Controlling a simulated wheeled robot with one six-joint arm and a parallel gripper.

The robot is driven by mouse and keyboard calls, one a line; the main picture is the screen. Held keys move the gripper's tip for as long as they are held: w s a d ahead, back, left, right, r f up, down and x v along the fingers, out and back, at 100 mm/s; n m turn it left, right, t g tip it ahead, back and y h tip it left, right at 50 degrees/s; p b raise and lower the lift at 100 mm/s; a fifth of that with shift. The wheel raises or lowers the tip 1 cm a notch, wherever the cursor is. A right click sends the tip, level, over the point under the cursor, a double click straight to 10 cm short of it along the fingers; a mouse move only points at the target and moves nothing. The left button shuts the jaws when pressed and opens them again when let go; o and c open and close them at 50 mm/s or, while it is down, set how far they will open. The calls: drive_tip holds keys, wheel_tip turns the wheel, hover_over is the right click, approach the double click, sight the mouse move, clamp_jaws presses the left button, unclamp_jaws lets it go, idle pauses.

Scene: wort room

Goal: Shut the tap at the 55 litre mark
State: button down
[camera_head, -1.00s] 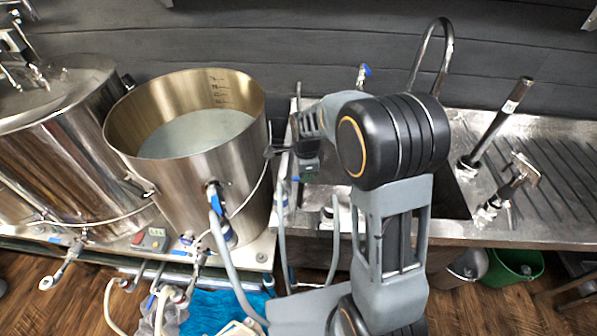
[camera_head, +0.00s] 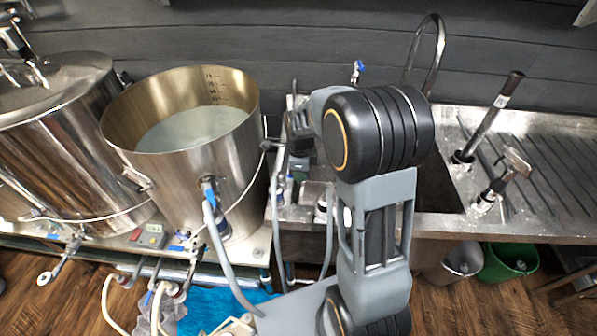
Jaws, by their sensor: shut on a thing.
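The open steel pot (camera_head: 185,185) stands left of my arm, with clear, pale liquid (camera_head: 188,128) inside. Its scale (camera_head: 215,88) runs down the inner back wall. The numbers are too small to read surely; the liquid surface lies below the marks that show. My gripper (camera_head: 297,168) is just right of the pot, pointing down at the sink's left edge, partly hidden by my wrist. It is shut at a blue-handled tap (camera_head: 286,190), but the contact itself is too small to make out.
A blue-handled pot valve (camera_head: 209,190) with a grey hose is at the pot's front. A closed steel vessel (camera_head: 60,140) stands at far left. The sink (camera_head: 437,190) has a curved spout (camera_head: 432,50) and upright fittings at right. A green bucket (camera_head: 510,262) is on the floor below.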

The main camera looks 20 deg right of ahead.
drive_tip(key=c, duration=1.1)
unclamp_jaws()
drive_tip(key=shift+o, duration=0.2)
wheel_tip(320, 180, up, 14)
drive_tip(key=shift+f, duration=0.1)
drive_tip(key=s+a+f+n+t, duration=0.1)
drive_tip(key=s+n+t, duration=0.1)
drive_tip(key=s+n, duration=0.6)
drive_tip(key=s+a+f+n+t, duration=0.1)
drive_tip(key=s+n, duration=0.6)
drive_tip(key=n, duration=0.8)
drive_tip(key=shift+s+a+f+t, duration=0.25)
drive_tip(key=shift+s+a+t, duration=0.15)
drive_tip(key=shift+a, duration=0.15)
